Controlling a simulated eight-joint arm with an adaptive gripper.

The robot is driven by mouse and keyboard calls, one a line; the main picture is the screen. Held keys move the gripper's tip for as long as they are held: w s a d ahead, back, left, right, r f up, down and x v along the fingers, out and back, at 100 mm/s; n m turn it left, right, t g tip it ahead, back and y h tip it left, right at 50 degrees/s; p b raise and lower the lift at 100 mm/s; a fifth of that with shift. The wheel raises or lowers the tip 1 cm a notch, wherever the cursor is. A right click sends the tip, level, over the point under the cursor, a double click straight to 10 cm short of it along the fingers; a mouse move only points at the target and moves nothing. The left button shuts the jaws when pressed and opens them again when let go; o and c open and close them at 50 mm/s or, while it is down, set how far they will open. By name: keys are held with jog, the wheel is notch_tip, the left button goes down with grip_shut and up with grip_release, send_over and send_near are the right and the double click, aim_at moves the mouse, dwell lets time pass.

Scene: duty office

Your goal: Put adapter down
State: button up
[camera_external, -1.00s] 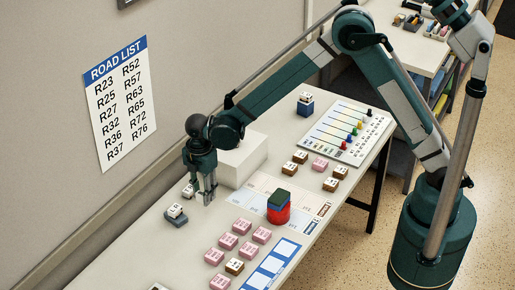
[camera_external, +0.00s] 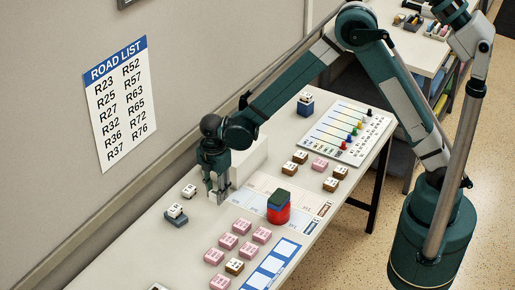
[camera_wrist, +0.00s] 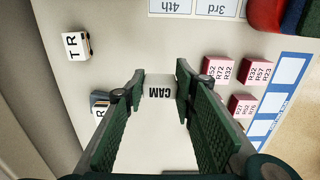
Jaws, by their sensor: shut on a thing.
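My gripper (camera_external: 219,195) is shut on a small pale block that I take to be the adapter. In the wrist view the adapter (camera_wrist: 160,88) sits between the fingertips, with dark upside-down lettering that looks like 6AM. In the external view the fingers largely hide it. My gripper is low over the table, in front of the large white box and left of the printed sheet. I cannot tell whether the adapter touches the table.
A white TR block (camera_wrist: 77,46) and another white block on a blue-grey base (camera_external: 176,219) stand to the left. Pink blocks (camera_external: 228,241) are in front. A red-based stack (camera_external: 278,213) stands right. The white box (camera_external: 249,160) is close behind. Bare table (camera_external: 180,250) lies front left.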

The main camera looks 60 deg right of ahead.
send_over(218, 215)
jog(key=shift+f, duration=2.15)
jog(key=shift+f, duration=1.85)
jog(key=shift+f, duration=0.2)
jog(key=o, duration=0.8)
jog(key=shift+c, duration=0.2)
jog(key=shift+r, duration=0.25)
jog(key=shift+r, duration=5.95)
